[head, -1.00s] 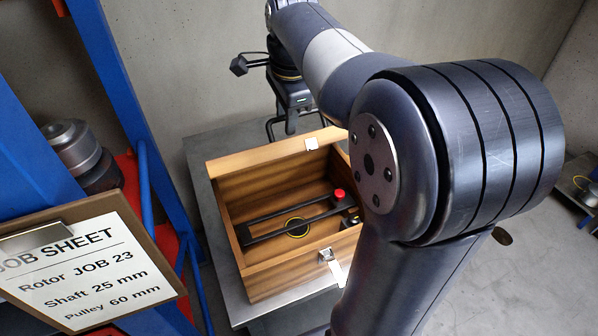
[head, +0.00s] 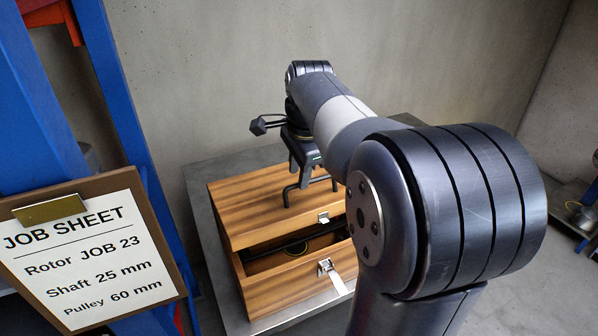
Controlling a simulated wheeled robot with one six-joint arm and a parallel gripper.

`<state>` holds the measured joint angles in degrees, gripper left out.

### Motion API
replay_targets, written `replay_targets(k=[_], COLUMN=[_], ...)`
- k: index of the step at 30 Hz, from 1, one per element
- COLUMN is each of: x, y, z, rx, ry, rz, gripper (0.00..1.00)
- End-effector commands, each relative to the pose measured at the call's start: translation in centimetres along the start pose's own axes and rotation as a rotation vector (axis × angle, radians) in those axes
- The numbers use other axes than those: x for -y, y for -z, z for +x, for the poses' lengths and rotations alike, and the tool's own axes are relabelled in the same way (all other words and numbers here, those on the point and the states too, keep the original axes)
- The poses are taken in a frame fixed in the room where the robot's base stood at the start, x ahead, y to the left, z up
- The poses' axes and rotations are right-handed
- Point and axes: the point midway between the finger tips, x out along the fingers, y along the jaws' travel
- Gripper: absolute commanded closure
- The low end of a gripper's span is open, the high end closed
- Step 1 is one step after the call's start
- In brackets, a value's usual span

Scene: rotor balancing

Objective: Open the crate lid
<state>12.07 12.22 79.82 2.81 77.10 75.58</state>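The wooden crate (head: 296,292) stands on a grey metal table at the centre of the head view. Its lid (head: 252,208) is partly open and slopes over the box. A gap along the front shows a dark bar and a yellow-edged ring inside; most of the inside is hidden. The lid has a dark bar handle (head: 331,180) on top and a metal latch plate at its front edge. A metal latch (head: 327,267) is on the crate's front. My gripper (head: 305,175) is at the handle and appears shut on it; the fingertips are small and partly hidden.
A job sheet board (head: 90,250) reads Rotor JOB 23, Shaft 25 mm, Pulley 60 mm. A blue frame (head: 125,110) stands at the left. The metal table (head: 205,180) has a bare margin around the crate. A wall rises behind it.

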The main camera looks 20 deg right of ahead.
Motion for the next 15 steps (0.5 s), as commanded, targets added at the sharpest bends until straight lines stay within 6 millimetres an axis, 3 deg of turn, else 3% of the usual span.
replay_targets(k=[15], x=[1.0], y=[0.0], z=[-3.3], rx=[0.0], ry=[0.0], rz=[0.0], gripper=[0.67])
